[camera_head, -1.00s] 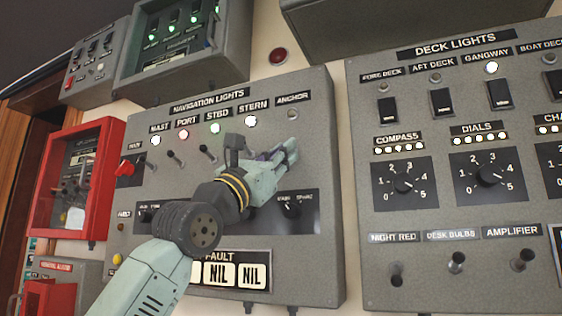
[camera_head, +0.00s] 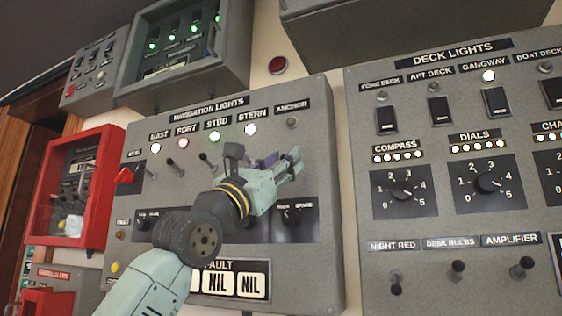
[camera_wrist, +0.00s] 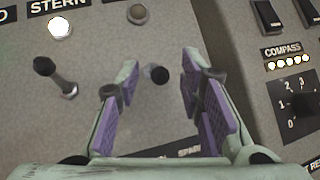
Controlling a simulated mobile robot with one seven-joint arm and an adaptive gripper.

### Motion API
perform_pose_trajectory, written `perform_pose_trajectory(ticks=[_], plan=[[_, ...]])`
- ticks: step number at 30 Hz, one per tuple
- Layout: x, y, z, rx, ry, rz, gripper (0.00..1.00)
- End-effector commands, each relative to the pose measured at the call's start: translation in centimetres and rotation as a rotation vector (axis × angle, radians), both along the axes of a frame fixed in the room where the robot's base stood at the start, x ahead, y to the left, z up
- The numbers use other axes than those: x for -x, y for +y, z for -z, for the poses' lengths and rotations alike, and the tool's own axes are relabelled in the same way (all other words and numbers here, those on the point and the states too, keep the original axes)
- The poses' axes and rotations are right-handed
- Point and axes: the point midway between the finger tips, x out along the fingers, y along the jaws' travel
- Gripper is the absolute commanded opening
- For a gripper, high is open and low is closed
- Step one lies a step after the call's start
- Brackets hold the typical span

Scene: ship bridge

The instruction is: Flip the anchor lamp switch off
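The anchor lamp switch (camera_wrist: 157,74) is a toggle with a dark tip, seen in the wrist view between my spread fingers. In the head view it is hidden behind my gripper (camera_head: 290,162). My gripper also shows in the wrist view (camera_wrist: 160,98); it is open, with purple pads on either side of the toggle and a visible gap on each side. The anchor lamp (camera_head: 292,122) above is dull and unlit, and it also shows in the wrist view (camera_wrist: 137,13). The navigation lights panel (camera_head: 322,200) carries both.
The stern toggle (camera_wrist: 55,75) stands left of my fingers, under its lit lamp (camera_wrist: 60,25). A dark knob plate (camera_head: 305,228) lies below my gripper. The deck lights panel (camera_head: 435,225) is close on the right. A red box (camera_head: 97,205) is at the left.

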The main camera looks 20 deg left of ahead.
Motion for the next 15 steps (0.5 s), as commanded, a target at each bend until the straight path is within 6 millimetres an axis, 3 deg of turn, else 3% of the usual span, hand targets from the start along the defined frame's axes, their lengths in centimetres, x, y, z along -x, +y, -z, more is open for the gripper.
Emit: perform_pose_trajectory(ticks=[5,15], plan=[[0.6,0.3,0.5,0.000,0.001,-0.002,0.34],[5.4,2.2,4.8,0.002,0.000,-0.001,0.34]])
